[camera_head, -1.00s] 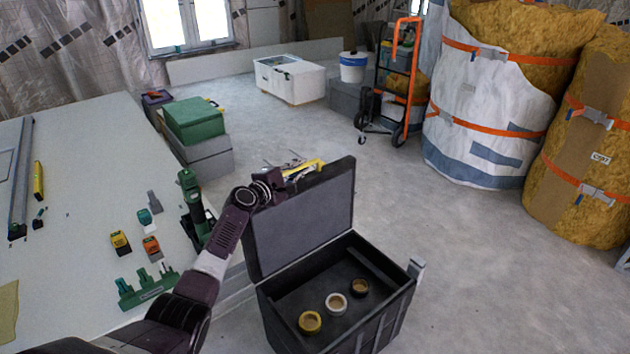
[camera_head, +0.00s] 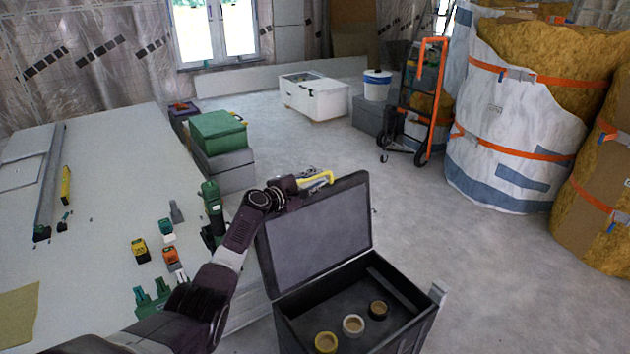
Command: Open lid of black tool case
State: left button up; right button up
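The black tool case (camera_head: 430,318) stands in front of me with its lid (camera_head: 318,235) raised, about upright or leaning slightly back. Three rolls of tape lie inside: a yellow one (camera_head: 326,342), a pale one (camera_head: 353,325) and a dark one (camera_head: 378,310). My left gripper (camera_head: 312,180) is at the top edge of the lid, at or just behind it. Its fingers are partly hidden by the wrist and lid, so I cannot tell whether they are open or touching the lid. My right gripper is out of view.
A white worktable (camera_head: 110,215) with drills, batteries and a spirit level fills the left. A green case (camera_head: 218,132) sits on grey boxes behind. An orange hand truck (camera_head: 432,100) and large strapped bags (camera_head: 510,130) stand at the right. Grey floor is clear around the case's right side.

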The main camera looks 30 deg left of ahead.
pick_arm(q)
jog(key=shift+s+a, duration=0.1)
jog(key=shift+s, duration=0.3)
jog(key=v, duration=1.1)
jog(key=shift+s, duration=0.15)
